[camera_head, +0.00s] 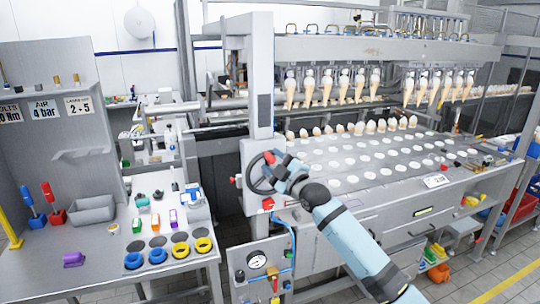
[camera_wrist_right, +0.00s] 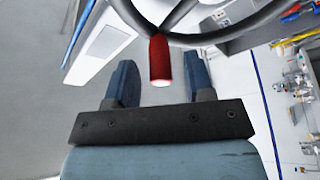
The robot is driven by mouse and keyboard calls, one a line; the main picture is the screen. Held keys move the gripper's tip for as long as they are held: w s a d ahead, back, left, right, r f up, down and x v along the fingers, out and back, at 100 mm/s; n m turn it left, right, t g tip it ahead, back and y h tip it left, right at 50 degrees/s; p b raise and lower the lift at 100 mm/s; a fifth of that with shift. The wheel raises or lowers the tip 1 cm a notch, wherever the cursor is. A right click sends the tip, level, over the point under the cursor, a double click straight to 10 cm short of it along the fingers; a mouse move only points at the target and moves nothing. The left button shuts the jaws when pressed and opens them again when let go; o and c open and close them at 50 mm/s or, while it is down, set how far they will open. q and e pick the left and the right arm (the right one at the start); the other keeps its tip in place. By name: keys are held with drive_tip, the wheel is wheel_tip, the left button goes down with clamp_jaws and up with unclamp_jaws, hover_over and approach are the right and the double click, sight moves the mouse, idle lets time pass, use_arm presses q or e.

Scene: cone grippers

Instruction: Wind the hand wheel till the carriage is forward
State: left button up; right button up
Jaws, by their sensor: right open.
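The dark hand wheel (camera_head: 255,182) is on the grey post at the machine's left end. Its rim and spokes also show at the top of the right wrist view (camera_wrist_right: 222,36). A red handle (camera_wrist_right: 160,60) with a pale end sticks out from it. My right gripper (camera_head: 274,165) is at the wheel. In the wrist view its two blue fingers are apart, with the handle's end in line with the gap between them; contact cannot be told. The carriage seems to be the grey beam (camera_head: 345,49) with rows of cones hanging below, above the holed plate (camera_head: 350,165). My left gripper is out of view.
A grey bench (camera_head: 100,262) with blue and yellow rings and small tools stands at the left. A pressure gauge (camera_head: 257,261) and a blue hose are below the wheel. Cones stand along the plate's back edge. Floor shows at the lower right.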

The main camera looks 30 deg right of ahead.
drive_tip(key=shift+x, duration=1)
clamp_jaws()
drive_tip(key=shift+d+m, duration=0.15)
drive_tip(key=shift+m, duration=0.15)
